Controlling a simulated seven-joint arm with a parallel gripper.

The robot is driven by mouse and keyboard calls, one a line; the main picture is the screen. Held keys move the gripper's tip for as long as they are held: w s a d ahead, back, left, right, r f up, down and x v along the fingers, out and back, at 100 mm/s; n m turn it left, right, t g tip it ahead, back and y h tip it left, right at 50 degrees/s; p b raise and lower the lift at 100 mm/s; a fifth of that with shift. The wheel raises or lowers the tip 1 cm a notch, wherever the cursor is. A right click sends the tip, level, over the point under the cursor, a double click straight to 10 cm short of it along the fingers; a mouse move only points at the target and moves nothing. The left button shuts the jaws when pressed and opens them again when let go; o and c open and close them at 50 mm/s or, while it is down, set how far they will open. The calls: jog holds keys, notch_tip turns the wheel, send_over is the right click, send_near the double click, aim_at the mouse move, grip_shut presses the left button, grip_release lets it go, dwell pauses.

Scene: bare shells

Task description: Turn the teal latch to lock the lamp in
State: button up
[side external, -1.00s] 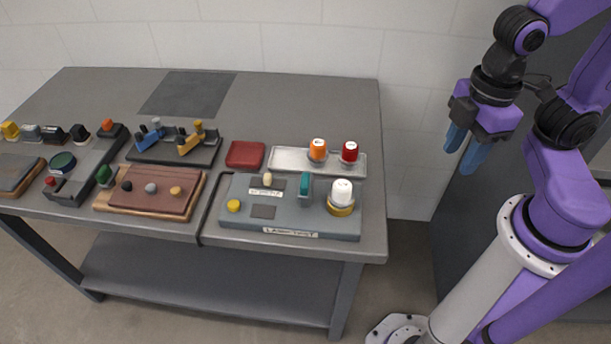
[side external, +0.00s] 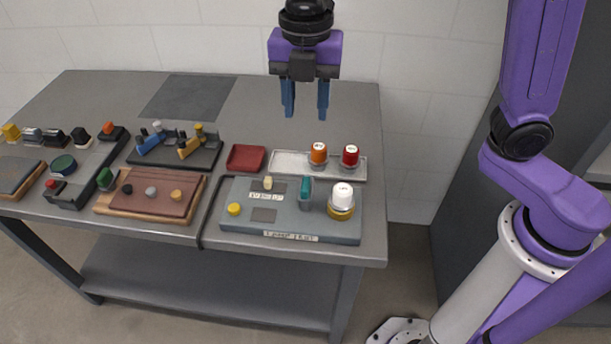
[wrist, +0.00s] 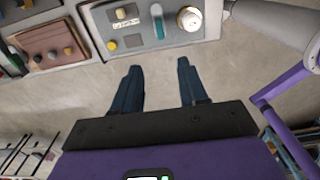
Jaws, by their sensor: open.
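The teal latch (side external: 306,190) stands upright on the grey lamp test panel (side external: 240,222), near its middle. It also shows in the wrist view (wrist: 158,24), at the top. The white lamp (side external: 343,195) sits in a brass-coloured round socket (side external: 341,211) just right of the latch, and shows in the wrist view (wrist: 190,18). My gripper (side external: 305,108) is open and empty, fingers pointing down, high above the table and behind the panel in the picture. Its blue fingers (wrist: 158,85) are apart in the wrist view, with nothing between them.
A light tray (side external: 288,165) with an orange-capped lamp (side external: 318,152) and a red-capped lamp (side external: 350,155) lies behind the panel. A red dish (side external: 246,157) is beside it. A yellow button (side external: 234,209) and a cream knob (side external: 268,182) are on the panel. Several fixtures fill the left.

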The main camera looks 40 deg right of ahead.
aim_at(306, 183)
notch_tip(306, 183, down, 17)
jog(key=shift+f, duration=0.15)
dwell(0.5)
grip_shut()
